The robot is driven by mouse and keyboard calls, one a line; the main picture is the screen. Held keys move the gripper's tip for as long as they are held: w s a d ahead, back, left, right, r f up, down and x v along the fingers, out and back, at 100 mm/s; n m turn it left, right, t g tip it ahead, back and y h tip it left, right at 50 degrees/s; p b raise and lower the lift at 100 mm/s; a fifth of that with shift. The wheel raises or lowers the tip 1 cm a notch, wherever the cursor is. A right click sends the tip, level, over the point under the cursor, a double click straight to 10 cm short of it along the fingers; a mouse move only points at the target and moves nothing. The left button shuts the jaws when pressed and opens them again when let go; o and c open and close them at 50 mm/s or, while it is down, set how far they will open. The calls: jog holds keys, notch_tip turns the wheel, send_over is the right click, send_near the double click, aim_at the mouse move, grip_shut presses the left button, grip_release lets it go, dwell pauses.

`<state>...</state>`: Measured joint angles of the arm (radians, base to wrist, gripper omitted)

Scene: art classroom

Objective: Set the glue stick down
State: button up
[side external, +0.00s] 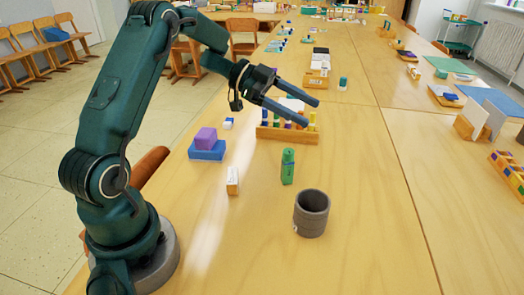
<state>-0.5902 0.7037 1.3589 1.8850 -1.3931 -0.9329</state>
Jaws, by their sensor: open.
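A green upright stick (288,166), which looks like the glue stick, stands on the wooden table (235,255) in front of a wooden rack. My gripper (312,112) is open, with its two blue-grey fingers spread and nothing seen between them. It is above the table and appears apart from the green stick, higher in the picture and a little to its right. The fingers cover part of the rack behind them.
A grey ribbed cup (311,213) stands right of and nearer than the stick. A small white and wooden block (232,181) and a purple block (206,138) on a blue one (207,151) are left. The wooden rack (287,135) holds coloured bottles. The table's right front is clear.

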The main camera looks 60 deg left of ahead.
jog(key=w+a+r+n+t+y, duration=0.25)
jog(key=r+n+t+y, duration=0.55)
jog(key=r+y, duration=0.5)
jog(key=s+d+f+n+g, duration=0.1)
jog(key=s+d+f+g, duration=0.2)
jog(key=s, duration=0.5)
jog(key=s+d+f+n+g+h, duration=0.1)
jog(key=s+d+f+n+g, duration=0.1)
jog(key=s, duration=0.6)
jog(key=s+d+f+n+g, duration=0.2)
jog(key=s+d+f+g, duration=0.2)
jog(key=s+f, duration=0.3)
jog(key=shift+s+d+f+g+h, duration=0.2)
jog(key=shift+s+f+g+h, duration=0.1)
jog(key=shift+s+g, duration=0.5)
